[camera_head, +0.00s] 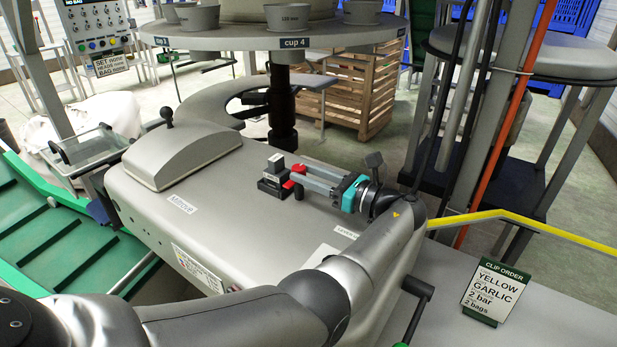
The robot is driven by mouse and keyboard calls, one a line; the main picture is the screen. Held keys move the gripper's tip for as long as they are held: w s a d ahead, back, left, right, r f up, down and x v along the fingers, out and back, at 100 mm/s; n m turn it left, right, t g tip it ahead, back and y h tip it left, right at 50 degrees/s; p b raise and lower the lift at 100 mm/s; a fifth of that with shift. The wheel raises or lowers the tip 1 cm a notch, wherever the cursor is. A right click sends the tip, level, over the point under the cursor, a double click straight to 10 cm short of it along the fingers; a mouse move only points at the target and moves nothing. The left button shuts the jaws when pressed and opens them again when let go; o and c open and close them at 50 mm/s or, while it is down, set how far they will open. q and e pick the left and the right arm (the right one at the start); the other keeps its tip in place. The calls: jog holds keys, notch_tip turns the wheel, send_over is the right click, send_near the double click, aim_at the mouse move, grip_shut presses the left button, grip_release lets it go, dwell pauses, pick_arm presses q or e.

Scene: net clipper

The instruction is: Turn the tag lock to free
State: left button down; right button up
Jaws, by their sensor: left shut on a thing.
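My left gripper (294,177), with a teal band and red fingertips, reaches leftward low over the top of the grey machine housing (225,235). Its fingers are shut on a small black-and-grey block-shaped part (271,184) on the housing, which I take to be the tag lock. The fingertips hide part of it, and its lock position cannot be read. My right gripper is not in view.
A grey domed cover (184,150) sits on the housing's left part. A round table with cups (292,18) stands behind. A clip order card (496,292) stands at the right, near a yellow rail (540,228). A green conveyor (60,245) lies at the left.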

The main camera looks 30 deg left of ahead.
pick_arm(q)
jog(key=shift+a+r, duration=0.1)
jog(key=c, duration=0.5)
grip_release()
jog(key=d, duration=0.3)
jog(key=d+b, duration=0.1)
jog(key=d, duration=0.5)
jog(key=shift+s+d+b, duration=0.1)
jog(key=shift+s+b, duration=0.15)
jog(key=shift+b, duration=0.05)
jog(key=shift+s+d+b, duration=0.1)
jog(key=shift+d+b, duration=0.4)
jog(key=shift+d, duration=0.95)
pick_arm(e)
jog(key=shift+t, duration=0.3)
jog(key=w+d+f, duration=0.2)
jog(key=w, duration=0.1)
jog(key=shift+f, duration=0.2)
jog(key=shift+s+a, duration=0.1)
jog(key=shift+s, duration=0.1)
